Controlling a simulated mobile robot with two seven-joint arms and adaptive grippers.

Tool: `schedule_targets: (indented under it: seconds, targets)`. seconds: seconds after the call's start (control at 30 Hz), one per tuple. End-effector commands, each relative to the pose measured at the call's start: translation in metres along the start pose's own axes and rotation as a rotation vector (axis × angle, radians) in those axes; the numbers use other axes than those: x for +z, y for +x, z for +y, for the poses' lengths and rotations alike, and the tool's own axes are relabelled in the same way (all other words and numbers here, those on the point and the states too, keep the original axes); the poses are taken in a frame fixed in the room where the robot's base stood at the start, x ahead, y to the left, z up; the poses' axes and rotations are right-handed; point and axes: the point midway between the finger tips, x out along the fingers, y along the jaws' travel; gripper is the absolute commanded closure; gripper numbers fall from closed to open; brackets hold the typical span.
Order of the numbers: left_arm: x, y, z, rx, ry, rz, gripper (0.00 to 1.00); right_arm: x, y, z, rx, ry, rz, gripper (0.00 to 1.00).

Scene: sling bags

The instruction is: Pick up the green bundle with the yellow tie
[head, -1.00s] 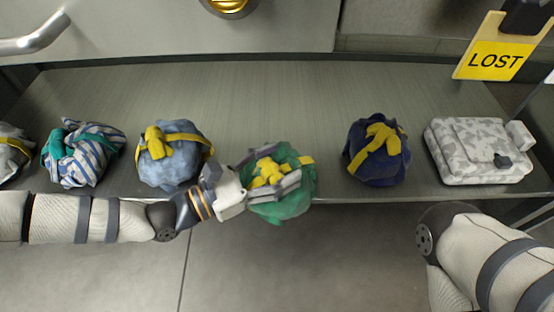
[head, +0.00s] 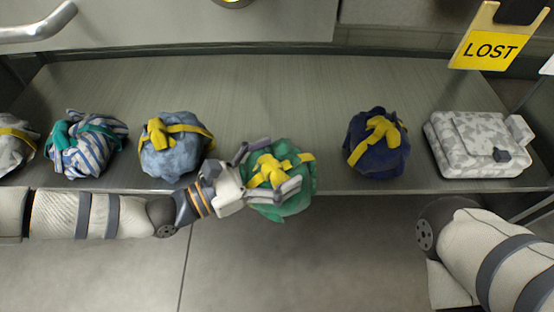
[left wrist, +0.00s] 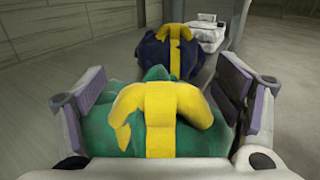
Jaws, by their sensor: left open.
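The green bundle with the yellow tie (head: 292,205) sits at the front edge of the grey shelf in the head view. My left gripper (head: 278,170) is open, with its fingers around the bundle's top, one on either side of the yellow tie. In the left wrist view the green bundle (left wrist: 100,128) lies between the two spread fingers, with its yellow tie (left wrist: 160,120) in the middle. I cannot tell whether the fingers touch the cloth. Only my right arm shows at the lower right; its gripper is out of view.
A light blue bundle (head: 172,160) stands left of my gripper, and a striped bundle (head: 90,155) further left. A navy bundle (head: 376,160) and a grey camouflage bag (head: 470,145) stand to the right. A yellow LOST sign (head: 488,50) hangs at the upper right. The shelf's back is clear.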

Motion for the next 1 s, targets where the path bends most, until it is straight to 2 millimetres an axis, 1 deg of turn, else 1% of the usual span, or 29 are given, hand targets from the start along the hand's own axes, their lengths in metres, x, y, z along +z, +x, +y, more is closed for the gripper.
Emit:
schedule_targets:
  seconds: [0.07,0.17,0.3,0.4,0.5,0.6,0.7,0.93,0.97,1.0]
  targets:
    - [-0.001,-0.009,0.001,0.001,0.000,0.002,0.16,0.000,0.000,0.000,0.000,0.000,0.000,1.00]
    - [-0.001,-0.030,0.001,0.003,0.001,0.003,0.16,0.000,0.000,0.000,0.000,0.000,0.000,1.00]
    - [0.000,-0.065,0.001,0.004,0.001,0.003,0.16,0.000,0.000,0.000,0.000,0.000,0.000,1.00]
    - [0.000,-0.086,0.001,0.003,0.000,0.002,0.16,0.000,0.000,0.000,0.000,0.000,0.000,1.00]
    - [0.000,-0.103,0.001,0.002,0.001,0.002,0.16,0.000,0.000,0.000,0.000,0.000,0.000,1.00]
    - [0.000,-0.113,0.000,0.001,0.000,0.001,0.16,0.000,0.000,0.000,0.000,0.000,0.000,1.00]
    - [0.000,-0.118,0.000,0.001,0.000,0.001,0.16,0.000,0.000,0.000,0.000,0.000,0.000,1.00]
    - [0.000,-0.118,0.000,0.000,0.000,0.000,0.16,0.000,0.000,0.000,0.000,0.000,0.000,1.00]
    - [0.000,-0.118,0.000,0.000,0.000,0.001,0.18,0.000,0.000,0.000,0.000,0.000,0.000,1.00]
    - [0.000,-0.118,0.000,0.000,0.000,0.001,0.27,0.000,0.000,0.000,0.000,0.000,0.000,1.00]
